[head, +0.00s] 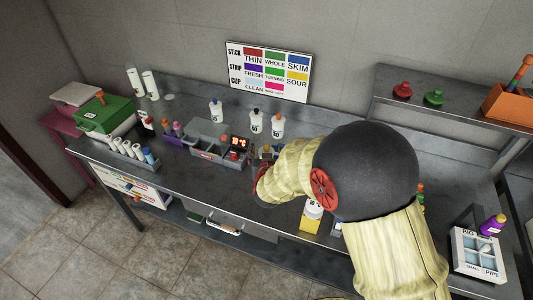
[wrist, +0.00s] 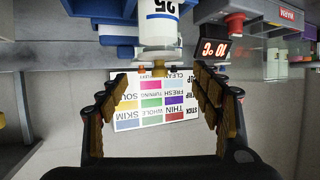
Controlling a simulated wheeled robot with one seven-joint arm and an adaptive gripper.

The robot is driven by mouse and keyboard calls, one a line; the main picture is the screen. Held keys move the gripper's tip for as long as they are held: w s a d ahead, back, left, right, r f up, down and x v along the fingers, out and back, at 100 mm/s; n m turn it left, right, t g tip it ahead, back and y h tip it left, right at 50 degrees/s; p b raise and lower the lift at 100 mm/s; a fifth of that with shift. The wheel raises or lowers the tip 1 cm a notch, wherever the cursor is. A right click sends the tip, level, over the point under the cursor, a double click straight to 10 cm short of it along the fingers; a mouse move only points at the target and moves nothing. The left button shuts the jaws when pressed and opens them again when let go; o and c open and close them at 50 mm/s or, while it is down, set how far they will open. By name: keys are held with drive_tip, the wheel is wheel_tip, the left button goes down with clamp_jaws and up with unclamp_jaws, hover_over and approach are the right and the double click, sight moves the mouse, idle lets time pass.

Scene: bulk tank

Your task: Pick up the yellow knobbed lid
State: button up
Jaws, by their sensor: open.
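I cannot surely pick out the yellow knobbed lid. In the wrist view, a small yellow-brown knobbed piece (wrist: 158,69) shows at the near end of a white bottle (wrist: 158,25) marked 25. I cannot tell whether this piece is the lid. The picture is upside down there. My gripper (wrist: 163,82) is open and empty, its fingers to either side below the bottle's end, apart from it. In the head view my arm hides the gripper and part of the bench. A red knobbed lid (head: 402,90) and a green one (head: 434,97) sit on the right shelf.
A colour chart (head: 268,72) is on the wall. A divided white box (head: 478,252) stands at the right.

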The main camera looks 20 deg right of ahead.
sight(267, 148)
drive_tip(key=shift+b+x, duration=0.4)
drive_tip(key=shift+x, duration=1.55)
drive_tip(key=shift+r, duration=0.1)
drive_tip(key=shift+c, duration=0.8)
drive_tip(key=c, duration=1.1)
drive_tip(key=shift+c, duration=0.6)
